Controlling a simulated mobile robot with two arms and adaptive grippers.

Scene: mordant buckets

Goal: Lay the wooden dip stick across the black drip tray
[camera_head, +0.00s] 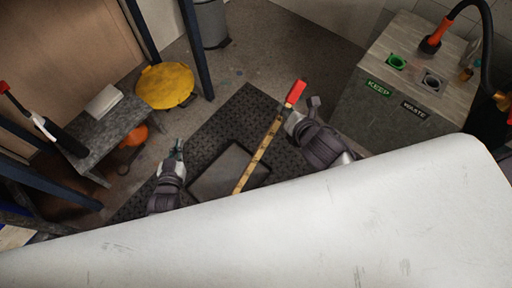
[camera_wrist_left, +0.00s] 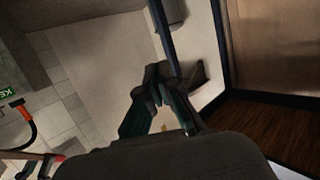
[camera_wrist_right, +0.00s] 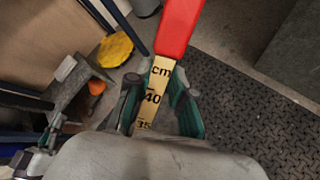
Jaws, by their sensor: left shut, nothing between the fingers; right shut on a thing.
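The wooden dip stick (camera_head: 260,155) is a pale yellow ruler-like strip with a red handle (camera_head: 295,93). In the head view it slants down from the handle, and its lower end passes over the black drip tray (camera_head: 204,186); I cannot tell whether it touches the tray. My right gripper (camera_head: 292,121) is shut on the dip stick just below the handle. My left gripper (camera_head: 178,150) is shut and empty, left of the tray. The white surface hides the tray's near part.
A dark studded mat (camera_head: 247,107) lies under the tray. A yellow round lid (camera_head: 165,85) and a grey bench (camera_head: 100,131) stand at left. A counter (camera_head: 375,60) with KEEP and WASTE labels stands at right. A large white surface (camera_head: 300,240) fills the foreground.

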